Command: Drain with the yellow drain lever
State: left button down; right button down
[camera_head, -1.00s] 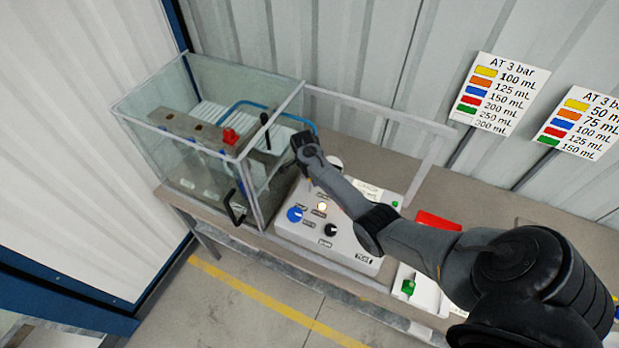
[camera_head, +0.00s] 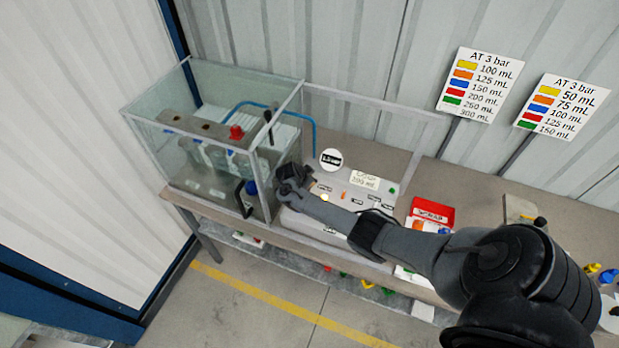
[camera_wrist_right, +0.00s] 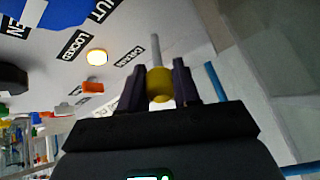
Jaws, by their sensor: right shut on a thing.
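The yellow drain lever (camera_wrist_right: 160,84) shows in the right wrist view as a yellow knob on a thin grey rod. It sits between the two dark fingers of my right gripper (camera_wrist_right: 161,90), which is shut on it. In the head view my right gripper (camera_head: 284,186) is at the left end of the control box (camera_head: 340,185), close to the glass enclosure, and hides the lever there. A lit round lamp (camera_wrist_right: 96,57) and a "LOCKED" label are near the lever in the wrist view. My left gripper is not in view.
A glass enclosure (camera_head: 215,72) with a red-capped pump (camera_head: 236,132) and a black handle (camera_head: 243,198) stands left of the control box. A red bin (camera_head: 432,211) is on the bench to the right. Two colour-coded volume signs (camera_head: 482,85) stand behind.

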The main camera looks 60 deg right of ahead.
dwell(0.3)
jog(key=c, duration=0.8)
grip_release()
jog(key=shift+a+f, duration=0.1)
jog(key=shift+a, duration=0.05)
jog(key=shift+r, duration=0.55)
jog(key=r, duration=0.3)
jog(key=shift+s+r+p, duration=0.3)
jog(key=shift+s+p, duration=0.05)
jog(key=shift+s+d+r+p, duration=0.35)
jog(key=shift+s+r, duration=0.7)
jog(key=shift+s, duration=0.75)
jog(key=shift+s+d+r+p, duration=0.4)
jog(key=shift+s+r, duration=0.7)
jog(key=shift+s, duration=0.7)
jog(key=shift+s+d+r+p, duration=0.35)
jog(key=shift+s+r, duration=0.7)
jog(key=shift+s, duration=0.75)
